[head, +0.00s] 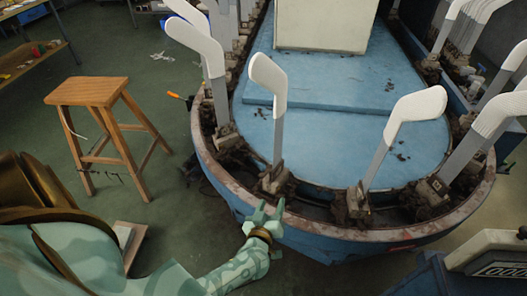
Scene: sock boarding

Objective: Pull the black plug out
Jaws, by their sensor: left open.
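I cannot make out a black plug in the head view. My left gripper (270,213) is open and empty, with its fingers pointing up. It is at the near rim of the blue oval boarding machine (330,145), just below a white sock form (267,78). I cannot tell whether the fingers touch the rim. My right gripper is not in view.
Several white foot-shaped forms stand around the machine's rim, including one at the right (415,104). A wooden stool (92,92) stands at the left on the green floor. A counter box (492,250) sits at the lower right.

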